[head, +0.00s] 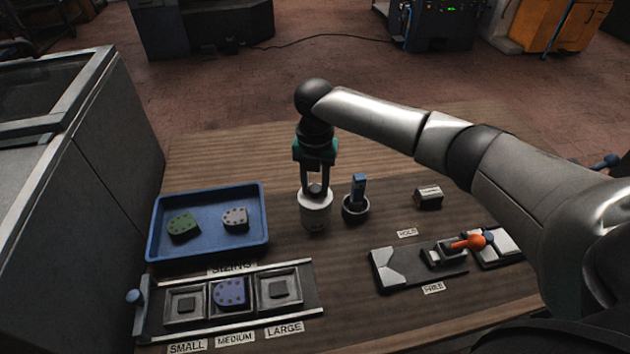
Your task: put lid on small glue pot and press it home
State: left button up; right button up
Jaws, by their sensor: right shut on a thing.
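The small white glue pot (314,214) stands upright on the wooden bench, right of the blue tray. My right gripper (315,186) points straight down over the pot, with its fingertips at the pot's top. It is shut on a small pale piece between its fingers, which looks like the knob of the lid (315,191). The lid's edge is hard to tell from the pot's rim, so I cannot tell whether it is seated or just above. My left gripper is not in view.
A dark cup with a blue-handled tool (357,200) stands close right of the pot. A blue tray (160,249) holds green and grey heel pieces. A sizing rack (156,320) is at front left; a clamp fixture with an orange handle (468,242) is at right.

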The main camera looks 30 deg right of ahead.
jog(key=shift+f, duration=0.1)
dwell(0.3)
jog(key=shift+f, duration=0.45)
jog(key=shift+f, duration=0.15)
jog(key=shift+f, duration=0.2)
jog(key=shift+f, duration=0.7)
dwell(0.9)
jog(key=shift+s+f, duration=0.1)
jog(key=shift+f, duration=0.05)
dwell(1.1)
jog(key=o, duration=1.5)
